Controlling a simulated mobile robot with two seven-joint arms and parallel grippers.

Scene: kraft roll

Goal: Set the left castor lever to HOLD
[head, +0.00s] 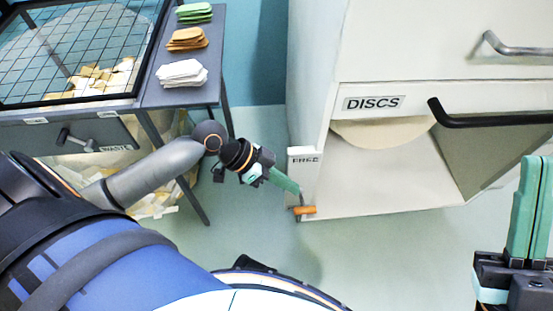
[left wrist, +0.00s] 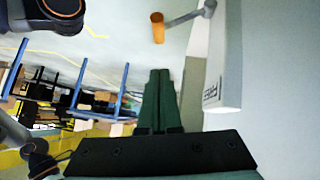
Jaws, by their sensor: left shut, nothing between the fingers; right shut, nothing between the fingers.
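The left castor lever is a grey rod with an orange handle (head: 305,210) at the lower left corner of the white cabinet. A white plate reading FREE (head: 304,159) sits just above it. The handle (left wrist: 157,28) also shows in the left wrist view, past my fingertips. My left gripper (head: 297,190) is shut and empty, its green fingers pointing at the lever; in the left wrist view (left wrist: 158,72) a small gap shows between fingertips and handle. No HOLD mark is visible. My right gripper (head: 535,160) is shut and empty at the right edge.
The white cabinet has an open bay labelled DISCS (head: 374,103) and a black bar handle (head: 480,119). A grey table (head: 150,94) with stacked green, brown and white pieces (head: 182,73) stands at left. Floor before the cabinet is clear.

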